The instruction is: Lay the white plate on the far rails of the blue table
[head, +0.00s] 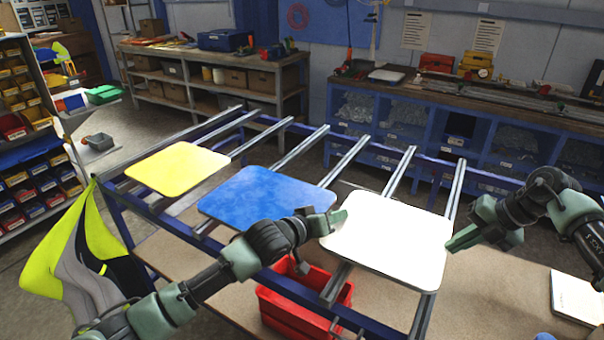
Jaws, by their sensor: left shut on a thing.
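The white plate (388,240) is a flat square with rounded corners, at the right end of the blue table (130,215), over the near part of its rails. I cannot tell whether it touches them. My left gripper (336,220) is shut on its left edge. My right gripper (462,238) is by its right edge; whether its jaws are open or shut is unclear. The far rails (400,172) behind the white plate are bare.
A blue plate (262,198) and a yellow plate (177,168) lie on the rails to the left. A red crate (290,310) stands below the near edge. A yellow-green and grey bag or vest (75,262) hangs at the left corner. A workbench (480,98) stands behind.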

